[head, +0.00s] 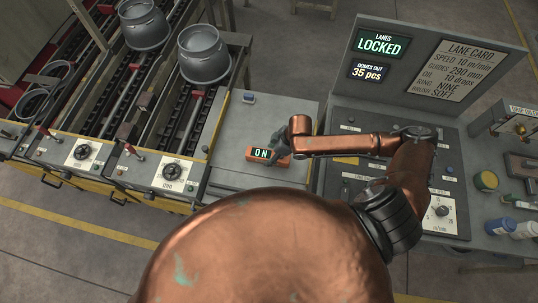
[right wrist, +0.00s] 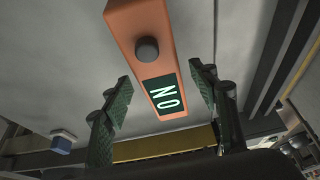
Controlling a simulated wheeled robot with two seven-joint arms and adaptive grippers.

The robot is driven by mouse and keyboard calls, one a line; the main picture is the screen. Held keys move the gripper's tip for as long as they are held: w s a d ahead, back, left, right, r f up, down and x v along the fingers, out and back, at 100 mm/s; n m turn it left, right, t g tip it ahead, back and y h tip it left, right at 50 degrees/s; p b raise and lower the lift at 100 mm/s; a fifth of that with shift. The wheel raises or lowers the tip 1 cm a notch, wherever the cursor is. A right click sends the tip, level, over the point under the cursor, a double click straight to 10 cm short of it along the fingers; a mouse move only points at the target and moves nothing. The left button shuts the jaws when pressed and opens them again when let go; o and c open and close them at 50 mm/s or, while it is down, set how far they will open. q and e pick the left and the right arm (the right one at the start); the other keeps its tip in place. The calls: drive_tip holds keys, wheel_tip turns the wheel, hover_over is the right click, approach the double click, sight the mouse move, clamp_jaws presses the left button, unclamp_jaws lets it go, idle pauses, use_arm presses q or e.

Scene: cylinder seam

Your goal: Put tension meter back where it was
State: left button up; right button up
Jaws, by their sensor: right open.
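The tension meter, an orange box (head: 254,153) with a lit display reading ON, lies on the grey bench top (head: 235,178) between the lane machines and the control panel. In the right wrist view the orange box (right wrist: 143,22) shows a dark round knob and the display. My right gripper (head: 281,149) is at the box's right end in the head view. In the right wrist view the right gripper (right wrist: 160,82) is open, with one finger on either side of the display end and a visible gap to each. My left gripper is not in view.
A small blue-and-white item (head: 249,98) stands on the bench behind the box. The control panel (head: 345,120) with a LANES LOCKED screen (head: 381,43) is at the right. Grey pots (head: 203,55) stand on the lanes at left. Bottles (head: 500,226) stand at far right.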

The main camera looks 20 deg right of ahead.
drive_tip(key=v, duration=0.9)
drive_tip(key=shift+s+r, duration=0.15)
drive_tip(key=shift+r, duration=0.2)
